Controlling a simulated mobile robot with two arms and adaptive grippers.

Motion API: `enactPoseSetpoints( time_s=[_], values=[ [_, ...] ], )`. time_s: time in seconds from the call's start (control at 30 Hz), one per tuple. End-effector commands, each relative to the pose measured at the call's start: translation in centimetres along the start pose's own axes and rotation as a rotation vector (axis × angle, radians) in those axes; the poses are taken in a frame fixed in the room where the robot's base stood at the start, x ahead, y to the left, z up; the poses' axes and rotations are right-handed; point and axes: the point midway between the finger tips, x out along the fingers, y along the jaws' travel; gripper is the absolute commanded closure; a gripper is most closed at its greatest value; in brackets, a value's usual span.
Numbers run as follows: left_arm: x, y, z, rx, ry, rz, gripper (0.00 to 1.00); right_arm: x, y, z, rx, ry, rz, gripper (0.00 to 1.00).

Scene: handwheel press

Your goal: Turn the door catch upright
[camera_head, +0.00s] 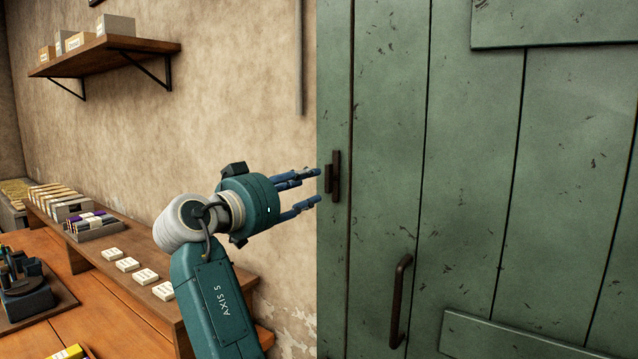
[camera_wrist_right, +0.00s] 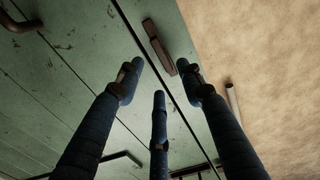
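The door catch (camera_head: 336,176) is a dark brown bar near the left edge of the green plank door (camera_head: 470,200). It stands upright, in line with the plank seams, with a shorter brown piece beside it on its left. In the right wrist view the catch (camera_wrist_right: 158,46) lies parallel to the door seam, beyond the fingertips. My right gripper (camera_head: 315,185) is open, its blue fingers spread and pointing at the catch from the left. Nothing shows between the fingers (camera_wrist_right: 160,70). I cannot tell whether a fingertip touches the short piece. My left gripper is out of view.
A brown pull handle (camera_head: 399,300) is on the door below and right of the catch. A plaster wall (camera_head: 230,100) with a shelf (camera_head: 110,55) is on the left. A wooden bench (camera_head: 100,310) with white blocks and tools stands below it. The space before the door is clear.

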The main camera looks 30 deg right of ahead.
Motion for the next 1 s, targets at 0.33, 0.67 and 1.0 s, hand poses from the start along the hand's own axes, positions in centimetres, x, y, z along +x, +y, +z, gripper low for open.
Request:
enactPoseSetpoints(
  time_s=[0.33, 0.67, 1.0],
  values=[
    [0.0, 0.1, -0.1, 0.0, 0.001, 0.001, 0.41, -3.6, 0.0, 0.0, 0.0, 0.0, 0.0, 0.62],
    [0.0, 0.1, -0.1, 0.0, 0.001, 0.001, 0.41, -3.6, 0.1, 0.0, 0.0, 0.0, 0.001, 0.62],
    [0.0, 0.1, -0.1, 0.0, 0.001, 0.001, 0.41, -2.9, -2.7, 3.8, -0.1, -0.01, -0.058, 0.62]
  ],
)
